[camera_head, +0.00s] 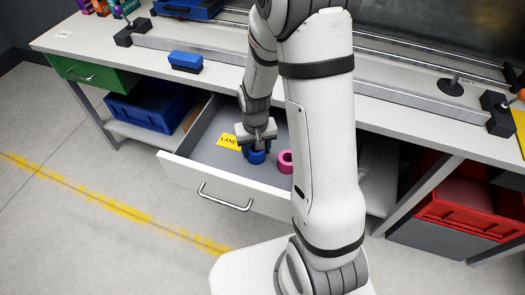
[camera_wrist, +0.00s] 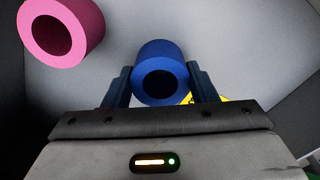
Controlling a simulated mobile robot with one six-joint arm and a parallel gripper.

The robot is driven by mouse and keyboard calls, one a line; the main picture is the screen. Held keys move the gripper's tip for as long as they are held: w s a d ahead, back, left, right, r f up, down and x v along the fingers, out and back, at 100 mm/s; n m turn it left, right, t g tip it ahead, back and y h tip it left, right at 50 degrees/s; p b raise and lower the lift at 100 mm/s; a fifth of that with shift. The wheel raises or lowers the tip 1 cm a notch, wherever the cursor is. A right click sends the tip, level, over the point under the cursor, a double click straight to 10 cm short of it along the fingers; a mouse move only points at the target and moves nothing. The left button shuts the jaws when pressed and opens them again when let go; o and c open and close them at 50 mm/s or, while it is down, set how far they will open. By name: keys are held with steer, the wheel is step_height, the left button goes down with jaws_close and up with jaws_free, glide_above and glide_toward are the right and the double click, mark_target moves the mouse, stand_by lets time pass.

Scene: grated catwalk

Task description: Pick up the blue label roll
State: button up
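The blue label roll (camera_head: 257,157) stands in the open drawer (camera_head: 213,165), directly under my gripper (camera_head: 257,147). In the wrist view the blue roll (camera_wrist: 160,60) lies between the two dark fingers of my gripper (camera_wrist: 160,85), its hole facing the camera. A finger lies against each side of it, with no clear gap. The roll appears to be at the drawer floor; I cannot tell whether it is lifted. A pink roll (camera_head: 285,161) stands just to its right in the drawer, and shows at upper left in the wrist view (camera_wrist: 62,25).
A yellow label reading LANE (camera_head: 228,141) lies in the drawer left of the blue roll. The drawer walls surround the gripper. The workbench top (camera_head: 215,75) overhangs behind, with a blue block (camera_head: 186,61) on it. A blue bin (camera_head: 150,105) and red crate (camera_head: 465,205) sit below.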

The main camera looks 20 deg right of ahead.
steer(key=c, duration=0.5)
